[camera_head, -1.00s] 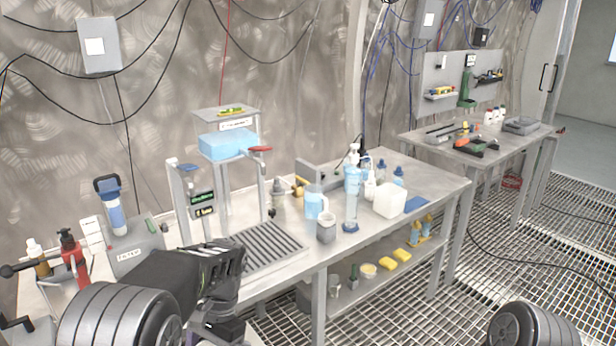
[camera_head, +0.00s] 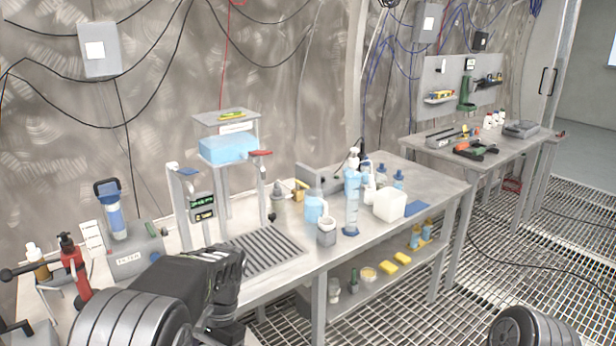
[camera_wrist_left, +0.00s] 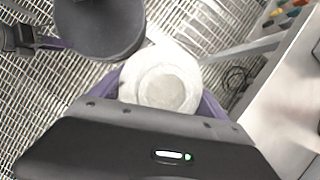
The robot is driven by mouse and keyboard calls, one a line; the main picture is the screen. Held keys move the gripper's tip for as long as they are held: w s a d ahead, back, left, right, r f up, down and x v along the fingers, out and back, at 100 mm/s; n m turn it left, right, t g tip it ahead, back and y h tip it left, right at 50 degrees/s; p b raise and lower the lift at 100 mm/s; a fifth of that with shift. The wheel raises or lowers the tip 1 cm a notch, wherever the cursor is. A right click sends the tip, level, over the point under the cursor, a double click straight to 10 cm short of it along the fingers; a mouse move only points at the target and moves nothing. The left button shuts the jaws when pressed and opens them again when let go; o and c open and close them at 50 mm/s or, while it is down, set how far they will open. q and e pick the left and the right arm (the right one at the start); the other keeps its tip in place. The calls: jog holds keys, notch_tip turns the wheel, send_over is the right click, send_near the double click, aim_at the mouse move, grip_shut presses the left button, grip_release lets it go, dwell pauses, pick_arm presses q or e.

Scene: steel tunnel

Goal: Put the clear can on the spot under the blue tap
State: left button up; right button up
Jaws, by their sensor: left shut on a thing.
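My left gripper (camera_head: 225,325) is low at the front of the bench, in front of the drip tray, with its fingers mostly hidden by the wrist. In the left wrist view its purple fingers close around a pale, translucent round can (camera_wrist_left: 165,85), seen end-on above the grating floor. The can is hidden in the head view. The blue tap (camera_head: 188,171) is on the left of the dispenser stand, with a red-handled tap (camera_head: 260,153) on the right. The slatted drip tray (camera_head: 265,254) lies below; my arm hides its front left part, and the spot cannot be made out.
A filter box (camera_head: 138,258) and a red bottle (camera_head: 73,262) stand left of the dispenser. A grey cup (camera_head: 326,232), blue jug (camera_head: 315,206), tall cylinder (camera_head: 352,205) and white container (camera_head: 390,204) stand to the right. The bench's front edge lies beside my gripper.

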pick_arm(q)
notch_tip(320, 180, down, 12)
jog(key=n+h, duration=0.2)
jog(key=n, duration=0.3)
jog(key=shift+w+n+g, duration=0.3)
jog(key=shift+w+n, duration=0.1)
jog(key=shift+d, duration=0.1)
